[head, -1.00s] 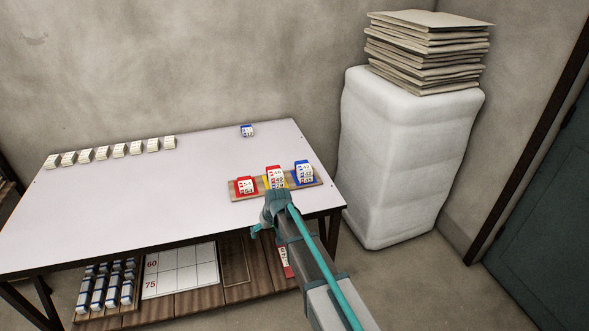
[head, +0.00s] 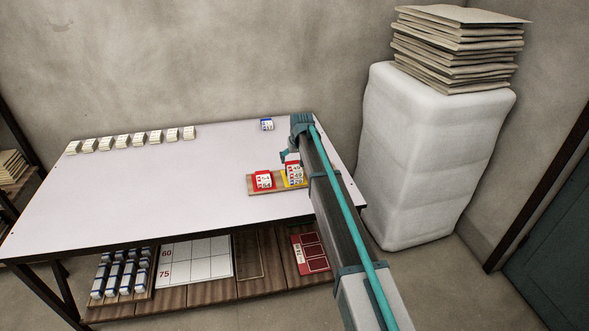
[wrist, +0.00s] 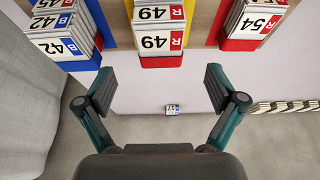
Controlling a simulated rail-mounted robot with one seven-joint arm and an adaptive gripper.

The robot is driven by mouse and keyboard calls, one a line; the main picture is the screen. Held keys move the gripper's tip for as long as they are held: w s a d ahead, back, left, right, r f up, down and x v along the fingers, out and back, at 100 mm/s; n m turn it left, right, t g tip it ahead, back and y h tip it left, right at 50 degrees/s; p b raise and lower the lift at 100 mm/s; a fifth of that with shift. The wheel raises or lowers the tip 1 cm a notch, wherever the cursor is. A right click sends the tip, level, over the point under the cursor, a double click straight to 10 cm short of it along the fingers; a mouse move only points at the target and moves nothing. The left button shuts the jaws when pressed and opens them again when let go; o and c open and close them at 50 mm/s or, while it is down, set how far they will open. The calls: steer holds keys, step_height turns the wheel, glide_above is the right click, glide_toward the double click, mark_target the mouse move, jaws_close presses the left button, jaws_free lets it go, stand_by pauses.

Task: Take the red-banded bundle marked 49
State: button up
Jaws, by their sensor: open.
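The red-banded bundle marked 49 (wrist: 157,40) shows at the top middle of the wrist view, its cards seen upside down in a red-fronted holder on a yellow strip. In the head view this bundle (head: 293,174) stands in the middle of a small wooden rack, partly behind my arm. My gripper (wrist: 160,90) is open and empty, its two fingers spread on either side below the bundle, touching nothing that I can see. In the head view my gripper (head: 296,140) is over the table behind the rack.
In the wrist view a blue-banded bundle 42 (wrist: 62,44) and a red-banded bundle 54 (wrist: 254,24) flank it on the rack (head: 281,186). A lone blue-marked bundle (head: 266,124) stands at the table's back. Several pale bundles (head: 122,140) line the back left. The table (head: 150,190) middle is clear.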

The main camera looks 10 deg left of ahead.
mark_target(294, 166)
steer(key=shift+p+x, duration=0.9)
steer(key=shift+x, duration=2.1)
steer(key=c, duration=1.2)
steer(key=shift+c, duration=0.2)
steer(key=shift+r, duration=0.15)
